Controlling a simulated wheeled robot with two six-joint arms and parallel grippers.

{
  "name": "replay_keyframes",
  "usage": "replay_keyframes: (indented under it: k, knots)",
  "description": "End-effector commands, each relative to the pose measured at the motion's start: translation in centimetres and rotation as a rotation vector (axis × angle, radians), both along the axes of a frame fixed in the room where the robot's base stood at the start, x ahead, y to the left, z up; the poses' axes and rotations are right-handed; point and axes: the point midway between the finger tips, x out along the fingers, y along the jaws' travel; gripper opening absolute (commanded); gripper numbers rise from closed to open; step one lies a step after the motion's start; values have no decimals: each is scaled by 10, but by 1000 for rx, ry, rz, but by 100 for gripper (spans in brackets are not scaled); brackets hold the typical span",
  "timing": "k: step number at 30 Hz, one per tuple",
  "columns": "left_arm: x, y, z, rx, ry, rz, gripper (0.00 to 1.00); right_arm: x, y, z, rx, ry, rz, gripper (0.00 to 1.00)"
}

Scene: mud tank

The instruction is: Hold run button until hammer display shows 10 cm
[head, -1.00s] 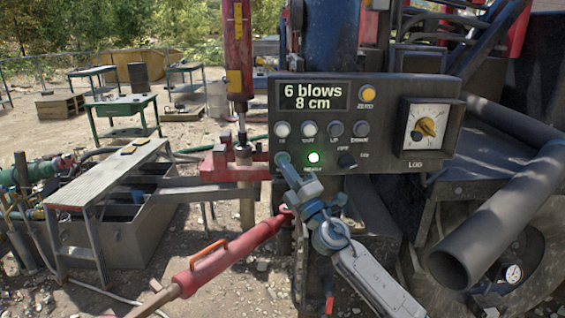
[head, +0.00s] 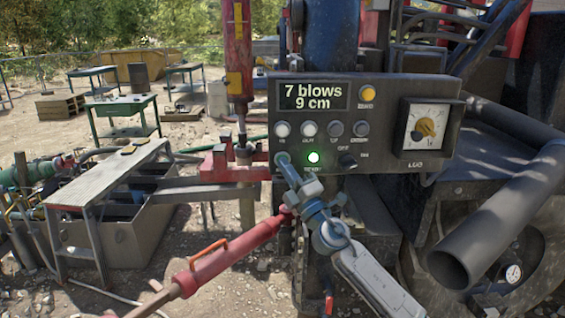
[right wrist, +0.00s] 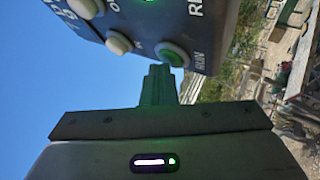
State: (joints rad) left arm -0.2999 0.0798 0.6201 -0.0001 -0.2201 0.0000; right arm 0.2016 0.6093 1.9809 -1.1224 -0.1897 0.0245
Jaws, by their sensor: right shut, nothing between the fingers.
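The control panel (head: 430,90) is dark grey, and its hammer display (head: 312,96) reads "7 blows" and "9 cm". My right gripper (head: 285,163) is shut and empty, its tip at the panel's lower left corner, over the run button. In the right wrist view the green run button (right wrist: 173,52) shows beside the label RUN, with the shut fingertips (right wrist: 160,72) right against or just in front of it. The exact contact is hard to see. The red hammer (head: 238,50) stands upright left of the panel. My left gripper is not in view.
A green ready lamp (head: 314,157) is lit. White buttons (head: 308,129), a yellow zero button (head: 367,93) and a dial (head: 425,126) are on the panel. A red cylinder (head: 235,249) slants below. A large grey pipe (head: 500,225) is at the right.

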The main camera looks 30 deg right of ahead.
Motion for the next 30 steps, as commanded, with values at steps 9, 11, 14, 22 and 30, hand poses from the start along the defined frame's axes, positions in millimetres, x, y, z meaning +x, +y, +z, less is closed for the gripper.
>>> replay_keyframes:
  k: [9, 11, 14, 22, 30]
  knots:
    - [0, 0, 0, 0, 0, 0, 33, 0, 0, 0, 1, 0, -1, 0]
    - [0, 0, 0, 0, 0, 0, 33, 0, 0, 0, 1, 0, -1, 0]
    - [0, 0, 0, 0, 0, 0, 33, 0, 0, 0, 1, 1, -1, 0]
    - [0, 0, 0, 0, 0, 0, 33, 0, 0, 0, 1, 1, -1, 0]
    - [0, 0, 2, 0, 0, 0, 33, -8, 5, 0, 0, 1, 1, 0]
